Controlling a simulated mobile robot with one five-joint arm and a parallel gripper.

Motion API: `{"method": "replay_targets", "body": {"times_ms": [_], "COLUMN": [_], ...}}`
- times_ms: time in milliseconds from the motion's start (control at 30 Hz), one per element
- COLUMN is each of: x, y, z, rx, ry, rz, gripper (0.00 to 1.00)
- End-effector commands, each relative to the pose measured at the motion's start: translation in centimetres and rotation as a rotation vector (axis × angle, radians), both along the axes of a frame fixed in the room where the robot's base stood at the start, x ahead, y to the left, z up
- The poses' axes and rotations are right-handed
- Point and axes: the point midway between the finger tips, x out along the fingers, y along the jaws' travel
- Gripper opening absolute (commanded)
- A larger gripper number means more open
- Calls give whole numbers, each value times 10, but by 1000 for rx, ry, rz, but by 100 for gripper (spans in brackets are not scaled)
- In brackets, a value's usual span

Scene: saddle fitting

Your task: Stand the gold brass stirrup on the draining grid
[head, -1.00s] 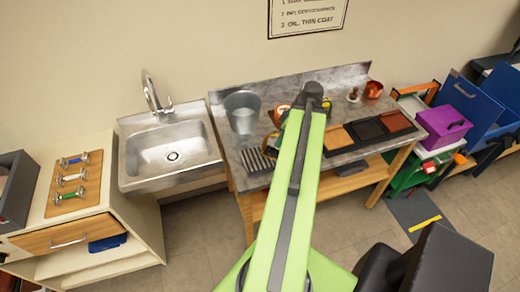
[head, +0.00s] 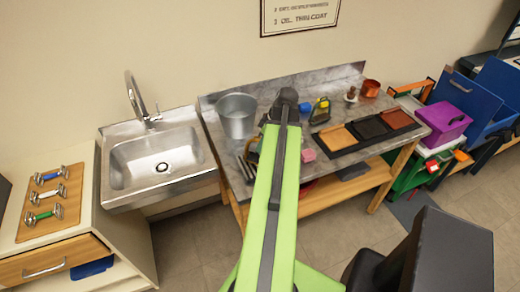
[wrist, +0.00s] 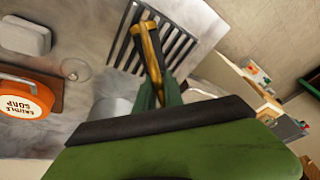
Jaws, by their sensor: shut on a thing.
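The gold brass stirrup (wrist: 148,50) is held in my gripper (wrist: 158,98), which is shut on it. In the wrist view the stirrup crosses in front of the dark slats of the draining grid (wrist: 182,48). I cannot tell whether it touches the grid. In the head view a bit of the stirrup (head: 253,150) shows left of my arm, by the partly hidden grid (head: 243,170) at the bench's left front.
A metal bucket (head: 237,117) stands behind the grid, and a sink (head: 155,160) is to the left. A pink block (head: 308,155), a yellow-and-black item (head: 320,111) and a panelled tray (head: 368,131) lie to the right. An orange saddle soap tin (wrist: 22,98) shows in the wrist view.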

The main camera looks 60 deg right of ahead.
Motion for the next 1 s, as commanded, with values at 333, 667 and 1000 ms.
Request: {"method": "replay_targets", "body": {"times_ms": [333,667,1000], "x": [3,2,-5], "y": [2,2,-2], "z": [0,0,30], "rx": [-1,-1,-1], "ry": [2,2,2], "rz": [6,5,3], "gripper": [21,34,34]}}
